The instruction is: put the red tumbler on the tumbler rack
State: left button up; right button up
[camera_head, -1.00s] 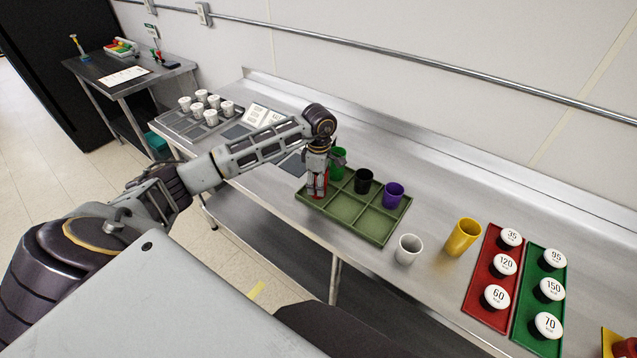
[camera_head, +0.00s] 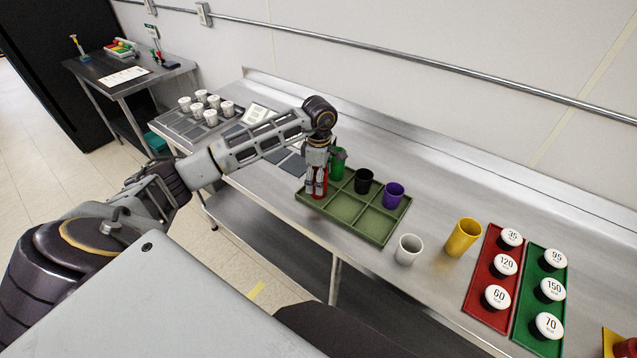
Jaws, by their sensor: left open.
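The red tumbler (camera_head: 323,184) stands in the near-left compartment of the green tumbler rack (camera_head: 374,238), partly hidden by my gripper. My left gripper (camera_head: 317,191) points down at the red tumbler, its open fingers around or just beside it. In the rack's back row stand a green tumbler (camera_head: 338,163), a black tumbler (camera_head: 364,181) and a purple tumbler (camera_head: 393,195). The other two front compartments are empty. My right gripper is not in view.
A white tumbler (camera_head: 408,250) and a yellow tumbler (camera_head: 463,238) stand on the steel counter right of the rack. Further right are a red tray (camera_head: 479,302) and a green tray (camera_head: 524,329) with numbered white-topped pieces. Several white cups (camera_head: 198,110) stand at the far left.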

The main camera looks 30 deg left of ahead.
pick_arm(q)
notch_tip(320, 180, up, 10)
jog(key=b, duration=0.1)
dwell(0.5)
